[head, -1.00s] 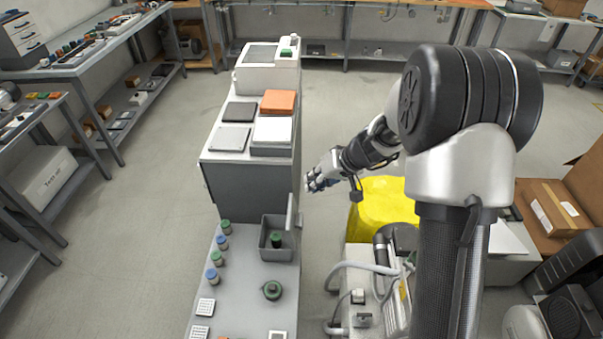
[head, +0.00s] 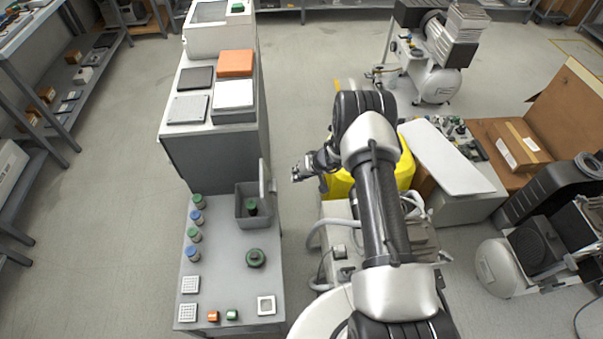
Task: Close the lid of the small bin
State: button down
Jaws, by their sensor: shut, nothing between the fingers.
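The small bin (head: 243,221) is a grey open box on the low grey bench. Its lid (head: 264,178) stands upright along the bin's right side, so the bin is open. A dark green-capped jar (head: 252,207) stands inside the bin. My gripper (head: 294,175) is shut and empty, to the right of the lid and apart from it, beyond the bench's right edge. My arm reaches to it from the lower right. The fingertips are small in this view.
Several capped jars (head: 197,217) line the bench's left side. A yellow container (head: 340,184) and compressor equipment stand right of my gripper.

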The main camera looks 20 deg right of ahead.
aim_at(271, 187)
jog(key=w+a+f+b, duration=0.1)
jog(key=w+a+f, duration=0.1)
jog(key=a, duration=0.3)
jog(key=shift+w+f, duration=0.15)
jog(key=shift+f, duration=0.55)
jog(key=shift+a, duration=0.1)
jog(key=shift+a+g+h+p, duration=0.3)
jog(key=shift+a+h+p, duration=0.1)
jog(key=shift+h+p, duration=0.4)
